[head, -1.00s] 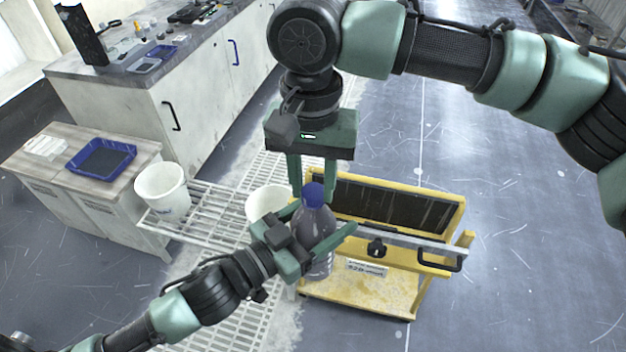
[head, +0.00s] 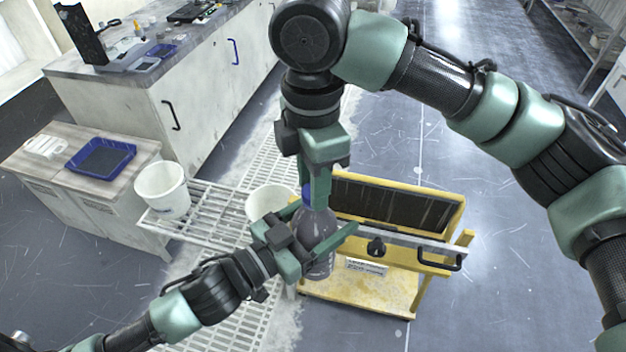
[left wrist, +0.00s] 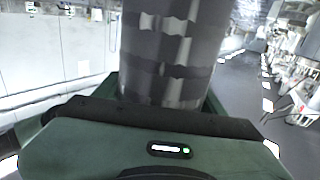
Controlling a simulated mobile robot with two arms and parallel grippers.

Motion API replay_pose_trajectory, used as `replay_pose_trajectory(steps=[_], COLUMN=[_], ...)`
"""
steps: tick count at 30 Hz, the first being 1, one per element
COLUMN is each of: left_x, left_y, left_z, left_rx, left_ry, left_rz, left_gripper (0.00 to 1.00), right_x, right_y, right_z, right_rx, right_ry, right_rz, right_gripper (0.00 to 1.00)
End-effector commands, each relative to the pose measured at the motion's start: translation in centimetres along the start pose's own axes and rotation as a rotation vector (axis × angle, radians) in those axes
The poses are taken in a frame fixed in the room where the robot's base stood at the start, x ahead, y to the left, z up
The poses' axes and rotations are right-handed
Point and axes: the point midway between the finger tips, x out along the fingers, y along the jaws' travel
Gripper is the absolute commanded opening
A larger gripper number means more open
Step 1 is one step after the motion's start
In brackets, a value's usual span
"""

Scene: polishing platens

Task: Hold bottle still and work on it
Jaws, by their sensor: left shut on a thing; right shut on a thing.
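A grey plastic bottle (head: 316,229) with a blue cap (head: 307,194) stands upright in front of the yellow cart. My left gripper (head: 325,240) is shut around the bottle's body. The bottle also fills the middle of the left wrist view (left wrist: 170,55), between the fingers. My right gripper (head: 317,190) points straight down from above, with its fingers shut on the blue cap. The fingers hide part of the cap.
A yellow cart (head: 360,292) with a dark slotted panel stands just behind the bottle. White buckets (head: 163,190) (head: 268,203) stand on the metal grating at left. A blue tray (head: 101,158) lies on a low cabinet. Open floor lies to the right.

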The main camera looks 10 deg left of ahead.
Motion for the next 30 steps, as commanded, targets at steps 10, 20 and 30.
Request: replay_pose_trajectory(steps=[10, 20, 30], left_x=[0.0, -0.01, -0.02], left_y=[-0.03, -0.08, -0.1], left_z=[-0.03, -0.01, 0.0], left_rx=[-0.003, -0.002, -0.001], left_ry=[0.001, 0.0, -0.001], left_rz=[0.0, -0.001, -0.002], left_gripper=[0.0, 0.0, 0.0], right_x=[-0.05, -0.05, -0.25], right_y=[0.08, 0.07, 0.07], right_z=[0.3, 0.22, 0.24], right_rx=[-0.401, -0.402, -0.401], right_ry=[-0.006, -0.004, -0.005], right_rz=[-0.001, 0.0, 0.0], right_gripper=[0.0, 0.0, 0.0])
